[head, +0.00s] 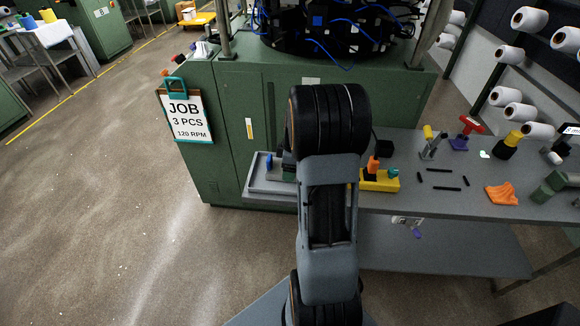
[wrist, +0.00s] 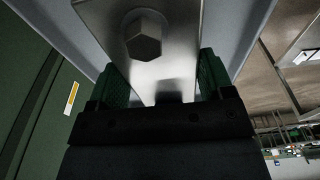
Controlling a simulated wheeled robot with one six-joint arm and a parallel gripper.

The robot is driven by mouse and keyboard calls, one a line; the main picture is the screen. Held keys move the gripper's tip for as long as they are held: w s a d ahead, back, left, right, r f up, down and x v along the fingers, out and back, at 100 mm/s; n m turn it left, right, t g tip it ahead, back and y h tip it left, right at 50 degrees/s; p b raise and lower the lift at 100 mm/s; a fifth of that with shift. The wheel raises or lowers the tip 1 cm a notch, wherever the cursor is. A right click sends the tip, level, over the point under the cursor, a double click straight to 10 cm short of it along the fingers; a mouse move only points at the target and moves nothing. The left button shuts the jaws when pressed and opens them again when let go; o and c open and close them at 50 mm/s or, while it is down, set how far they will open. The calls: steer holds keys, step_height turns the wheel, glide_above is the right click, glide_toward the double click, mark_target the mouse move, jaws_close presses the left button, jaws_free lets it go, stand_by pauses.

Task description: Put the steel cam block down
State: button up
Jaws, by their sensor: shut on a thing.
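The steel cam block (wrist: 182,60) fills the upper middle of the wrist view as a bright metal plate with a hex bolt head on it. My gripper (wrist: 160,76) is shut on it, with a green-lined finger on each side. In the head view my arm hides the gripper and most of what is below it. Grey surface shows around the block in the wrist view; I cannot tell whether the block touches it.
A grey tray (head: 267,190) lies on the bench's left end, beside the green machine cabinet (head: 225,110). Right of my arm are a yellow block with an orange peg (head: 378,182), black rods, and an orange cloth (head: 501,194). A job sign (head: 185,116) hangs left.

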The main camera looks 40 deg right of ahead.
steer(key=o, duration=0.8)
steer(key=shift+f, duration=0.15)
steer(key=shift+c, duration=0.2)
steer(key=o, duration=0.5)
step_height(320, 180, up, 12)
steer(key=s, duration=0.1)
steer(key=s+a+m+t, duration=0.1)
steer(key=s+a+m, duration=0.2)
steer(key=a, duration=0.4)
steer(key=s+a+m, duration=0.3)
steer(key=s+a, duration=0.1)
steer(key=a, duration=0.3)
steer(key=s+a+m+t, duration=0.1)
steer(key=s+a+m, duration=0.2)
steer(key=a, duration=0.4)
steer(key=shift+s+t+h, duration=0.3)
steer(key=shift+s+h, duration=0.1)
steer(key=shift+s, duration=0.3)
